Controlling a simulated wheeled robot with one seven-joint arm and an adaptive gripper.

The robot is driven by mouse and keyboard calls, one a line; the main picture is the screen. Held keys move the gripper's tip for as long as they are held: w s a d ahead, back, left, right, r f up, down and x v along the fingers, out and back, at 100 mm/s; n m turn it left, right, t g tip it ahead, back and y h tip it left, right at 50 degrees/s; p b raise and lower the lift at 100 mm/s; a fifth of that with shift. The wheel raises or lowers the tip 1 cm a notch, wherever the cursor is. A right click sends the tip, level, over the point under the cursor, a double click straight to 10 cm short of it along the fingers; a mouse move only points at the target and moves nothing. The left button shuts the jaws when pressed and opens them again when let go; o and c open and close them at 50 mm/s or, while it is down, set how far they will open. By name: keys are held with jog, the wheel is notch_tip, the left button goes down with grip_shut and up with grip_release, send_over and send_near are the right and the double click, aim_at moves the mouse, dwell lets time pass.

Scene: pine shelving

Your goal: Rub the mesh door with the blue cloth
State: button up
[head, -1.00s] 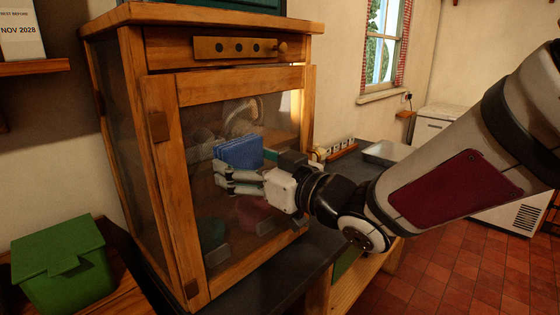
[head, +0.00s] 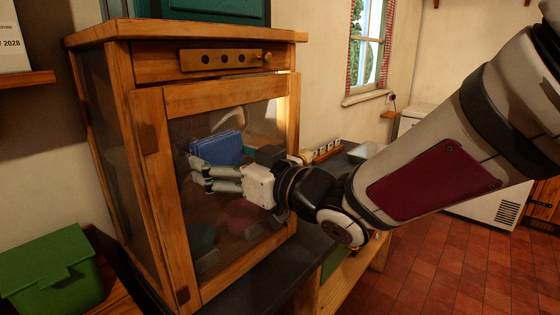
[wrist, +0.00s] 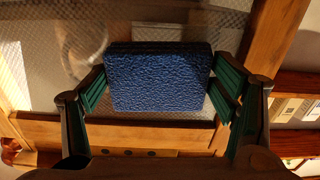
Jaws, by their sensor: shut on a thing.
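The blue cloth (head: 217,148) is a folded, textured block in front of the mesh door's panel. My gripper (head: 215,172) is shut on it; the wrist view shows the cloth (wrist: 158,77) between the two green-padded fingers. The mesh door (head: 151,139) has a pine frame around a see-through mesh panel and is closed on the cabinet. The mesh (wrist: 222,25) lies right behind the cloth in the wrist view. I cannot tell whether the cloth touches it.
The cabinet has a vented strip with a knob (head: 222,59) above the door. Dim items show behind the mesh. A green lidded box (head: 50,275) stands at the lower left. A dark counter (head: 270,275) runs under the cabinet to the right, with a metal tray beyond.

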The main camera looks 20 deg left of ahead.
aim_at(238, 155)
jog(key=shift+w+d, duration=0.25)
jog(key=shift+w, duration=0.35)
jog(key=shift+w+d, duration=0.3)
jog(key=shift+w, duration=0.35)
jog(key=shift+w+d, duration=0.25)
jog(key=shift+w, duration=0.35)
jog(key=shift+w+d+p, duration=0.15)
jog(key=shift+w+d, duration=0.45)
jog(key=shift+w, duration=0.85)
jog(key=shift+w+d+p, duration=0.15)
jog(key=shift+w+d, duration=0.5)
jog(key=shift+w, duration=0.85)
jog(key=shift+w+d+p, duration=0.15)
jog(key=shift+w+d, duration=0.45)
jog(key=shift+w, duration=0.85)
jog(key=shift+s+a, duration=0.7)
jog(key=shift+s, duration=0.9)
jog(key=shift+s+a, duration=0.65)
jog(key=shift+s, duration=0.95)
jog(key=shift+s+a, duration=0.7)
jog(key=shift+s, duration=0.9)
jog(key=shift+s+a, duration=0.4)
jog(key=shift+s, duration=0.45)
jog(key=shift+s+a, duration=0.4)
jog(key=shift+s, duration=0.4)
jog(key=shift+p+v, duration=0.8)
jog(key=shift+v, duration=2.2)
jog(key=shift+d, duration=0.1)
jog(key=shift+p+v, duration=0.45)
jog(key=shift+v, duration=0.95)
